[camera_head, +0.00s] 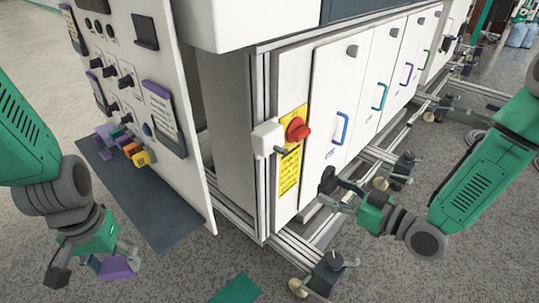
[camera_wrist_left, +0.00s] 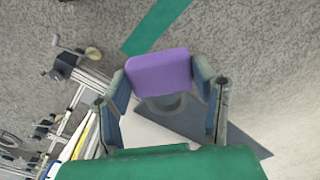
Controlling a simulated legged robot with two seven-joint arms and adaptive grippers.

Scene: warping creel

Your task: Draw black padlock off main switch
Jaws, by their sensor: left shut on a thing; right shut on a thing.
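The main switch (camera_head: 297,129) is a red knob on a yellow plate, on the front corner of the white cabinet. A white box (camera_head: 267,138) and a dark stem sit beside it. My right gripper (camera_head: 332,190) is below and right of the switch, apart from it, shut on a small dark thing (camera_head: 328,178) that looks like the black padlock; its shape is unclear. My left gripper (camera_head: 92,267) is low at the left, shut on a purple block-like thing (camera_head: 115,268). The left wrist view shows this purple thing (camera_wrist_left: 159,73) between both fingertips.
Purple, orange and yellow pieces (camera_head: 140,157) sit at the control panel's (camera_head: 150,60) lower edge. Metal rails (camera_head: 305,245) run along the cabinet's foot. Cabinet doors have coloured handles (camera_head: 341,128).

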